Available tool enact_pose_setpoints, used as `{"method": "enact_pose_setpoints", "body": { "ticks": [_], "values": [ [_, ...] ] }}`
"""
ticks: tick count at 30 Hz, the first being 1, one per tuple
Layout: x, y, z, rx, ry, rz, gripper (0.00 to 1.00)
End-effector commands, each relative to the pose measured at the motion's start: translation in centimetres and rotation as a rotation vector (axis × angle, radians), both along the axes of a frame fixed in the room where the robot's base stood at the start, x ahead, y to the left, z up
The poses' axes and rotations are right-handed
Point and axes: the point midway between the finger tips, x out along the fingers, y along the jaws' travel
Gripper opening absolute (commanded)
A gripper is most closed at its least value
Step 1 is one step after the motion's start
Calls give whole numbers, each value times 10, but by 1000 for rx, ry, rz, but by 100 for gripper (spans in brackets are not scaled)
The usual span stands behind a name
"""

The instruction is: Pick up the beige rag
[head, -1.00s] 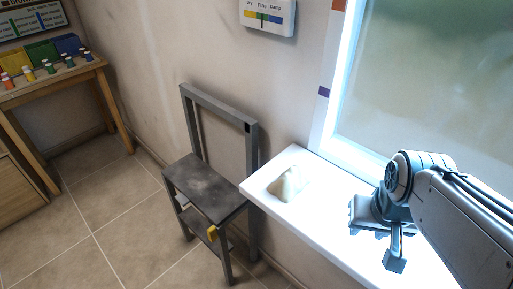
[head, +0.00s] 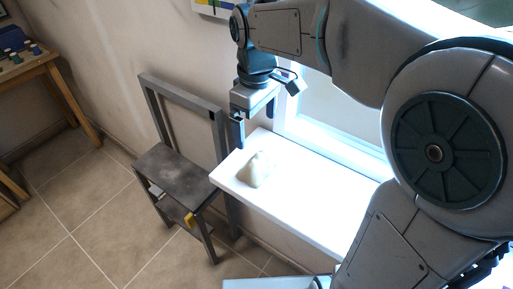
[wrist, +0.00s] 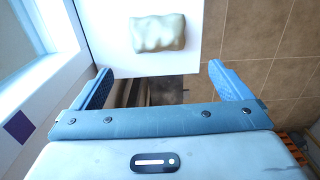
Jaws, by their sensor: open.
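The beige rag (head: 257,170) lies crumpled on the white windowsill (head: 290,205), near its left end. In the wrist view the rag (wrist: 158,33) shows at the top centre, beyond the fingertips. My gripper (head: 254,122) hangs above the sill's left end, near the wall, up and slightly left of the rag. In the wrist view my gripper (wrist: 157,75) has its two blue fingers spread wide with nothing between them. The rag is apart from the fingers.
A grey chair (head: 178,170) with a yellow patch stands below and left of the sill. The window frame (head: 335,140) rises behind the sill. A wooden table (head: 45,70) with small bottles is at the far left. The sill around the rag is clear.

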Motion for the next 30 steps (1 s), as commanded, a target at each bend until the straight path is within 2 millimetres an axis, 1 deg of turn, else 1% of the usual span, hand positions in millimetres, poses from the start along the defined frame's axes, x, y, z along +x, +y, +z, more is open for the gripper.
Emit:
{"method": "enact_pose_setpoints", "body": {
  "ticks": [1,3,6,9,17,24,27,30],
  "values": [
    [-1,-1,-11,-1,5,-1,97],
    [-1,-2,-27,-1,5,-3,97],
    [-1,-2,-46,-2,4,-4,97],
    [0,-2,-61,-1,3,-7,97],
    [0,-2,-80,-1,2,-6,97],
    [2,-2,-115,-2,2,-6,97],
    [2,-2,-122,-2,1,-6,97],
    [2,-2,-124,-1,-2,-7,97]
  ]
}}
